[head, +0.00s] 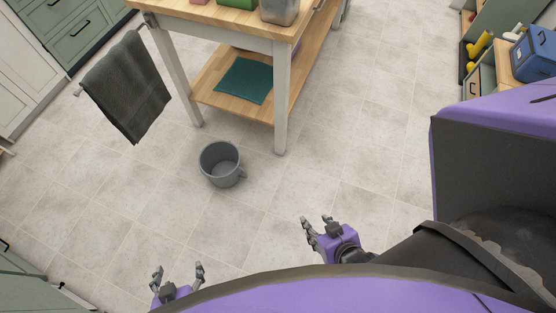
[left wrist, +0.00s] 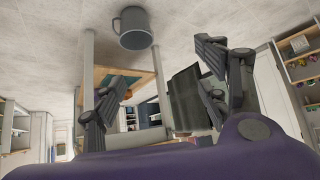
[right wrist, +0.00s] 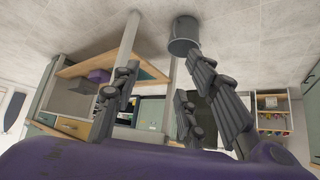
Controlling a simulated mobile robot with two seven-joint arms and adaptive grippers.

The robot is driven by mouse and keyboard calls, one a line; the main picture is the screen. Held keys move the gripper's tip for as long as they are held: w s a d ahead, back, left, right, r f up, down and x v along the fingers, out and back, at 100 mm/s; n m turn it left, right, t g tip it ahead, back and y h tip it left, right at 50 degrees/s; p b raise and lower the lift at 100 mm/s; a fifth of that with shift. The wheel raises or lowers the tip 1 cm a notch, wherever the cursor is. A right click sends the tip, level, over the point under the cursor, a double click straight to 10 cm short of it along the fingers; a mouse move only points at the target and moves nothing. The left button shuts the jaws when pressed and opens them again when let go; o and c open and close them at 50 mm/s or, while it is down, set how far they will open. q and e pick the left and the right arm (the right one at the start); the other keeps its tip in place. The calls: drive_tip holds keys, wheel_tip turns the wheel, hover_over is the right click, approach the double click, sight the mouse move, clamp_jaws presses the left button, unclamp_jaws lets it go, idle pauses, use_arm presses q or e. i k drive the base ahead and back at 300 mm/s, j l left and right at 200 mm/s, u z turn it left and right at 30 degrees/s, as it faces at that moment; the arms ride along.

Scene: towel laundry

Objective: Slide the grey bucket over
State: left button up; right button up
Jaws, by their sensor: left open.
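The grey bucket (head: 222,166) stands upright on the tiled floor in the head view, in front of the wooden table's legs. Its handle points to the lower right and its inside looks empty. It also shows in the left wrist view (left wrist: 135,30) and in the right wrist view (right wrist: 184,36), beyond the fingers. My left gripper (head: 179,271) is open and empty, below and left of the bucket in the head view. My right gripper (head: 315,225) has its fingers apart and empty, to the right of and below the bucket. Neither gripper touches it.
A wooden table (head: 225,28) with a lower shelf stands behind the bucket; a teal folded towel (head: 244,81) lies on that shelf. A dark towel (head: 127,85) hangs at the table's left side. Shelves with a blue box (head: 535,52) are at the right. Floor around the bucket is clear.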

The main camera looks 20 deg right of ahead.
sight(220, 160)
drive_tip(key=i+l+z, duration=0.2)
drive_tip(key=i+z, duration=0.55)
drive_tip(key=i, duration=0.15)
